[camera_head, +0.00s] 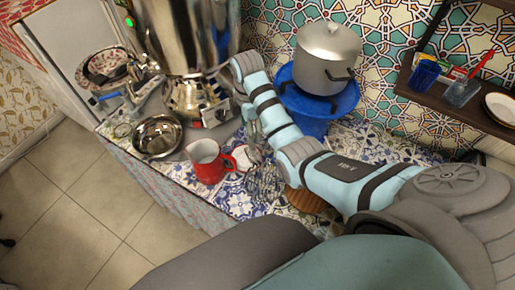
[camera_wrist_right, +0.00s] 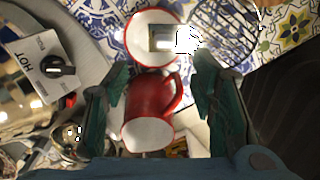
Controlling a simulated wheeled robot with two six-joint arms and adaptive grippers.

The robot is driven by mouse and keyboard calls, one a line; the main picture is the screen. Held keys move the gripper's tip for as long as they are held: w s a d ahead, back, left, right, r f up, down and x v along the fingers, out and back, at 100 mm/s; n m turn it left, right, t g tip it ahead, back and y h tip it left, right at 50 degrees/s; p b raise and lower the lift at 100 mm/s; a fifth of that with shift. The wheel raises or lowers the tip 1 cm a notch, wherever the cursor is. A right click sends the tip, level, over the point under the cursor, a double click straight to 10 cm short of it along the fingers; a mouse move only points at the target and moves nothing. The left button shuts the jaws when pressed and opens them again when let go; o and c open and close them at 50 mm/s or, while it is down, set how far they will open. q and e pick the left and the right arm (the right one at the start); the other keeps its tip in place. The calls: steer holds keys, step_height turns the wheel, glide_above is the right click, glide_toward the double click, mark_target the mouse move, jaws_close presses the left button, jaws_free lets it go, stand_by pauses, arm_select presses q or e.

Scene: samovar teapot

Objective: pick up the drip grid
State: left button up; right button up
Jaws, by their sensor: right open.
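The drip grid, a round dark wire rack, lies on the patterned tile counter in the head view (camera_head: 265,182). It also shows at the upper right of the wrist view (camera_wrist_right: 228,28), partly behind a finger. My right gripper (camera_wrist_right: 160,105) is open, with its two fingers spread wide and nothing held between them. In the head view the gripper (camera_head: 252,135) hangs above the counter, beyond the grid and partly hidden by my arm. My left gripper is not in view.
A red mug (camera_head: 208,163) and a red-rimmed white saucer (camera_wrist_right: 152,38) stand beside the grid. A metal bowl (camera_head: 157,137) and a samovar (camera_head: 190,40) are to the left. A blue basin (camera_head: 312,100) with a pot (camera_head: 327,55) stands behind my arm.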

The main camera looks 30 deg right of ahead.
mark_target(252, 147)
steer(key=s+f, duration=0.1)
steer(key=f+b, duration=0.1)
steer(key=f, duration=0.1)
steer(key=s+f, duration=0.1)
steer(key=f, duration=0.1)
steer(key=shift+s+d, duration=0.1)
steer(key=shift+s, duration=0.25)
steer(key=f, duration=0.1)
steer(key=w+f+b, duration=0.1)
steer(key=f, duration=0.2)
steer(key=shift+w+d+f, duration=0.1)
steer(key=shift+w+f, duration=0.05)
steer(key=shift+w, duration=0.25)
steer(key=shift+w+f, duration=0.25)
steer(key=shift+f, duration=0.1)
steer(key=shift+s+r, duration=0.15)
steer(key=shift+s, duration=0.05)
steer(key=shift+s+r, duration=0.2)
steer(key=shift+s, duration=0.1)
steer(key=c, duration=0.9)
steer(key=shift+w, duration=0.1)
steer(key=c, duration=0.3)
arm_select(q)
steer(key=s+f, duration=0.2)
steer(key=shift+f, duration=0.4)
arm_select(e)
steer(key=shift+w+f, duration=0.1)
jaws_close()
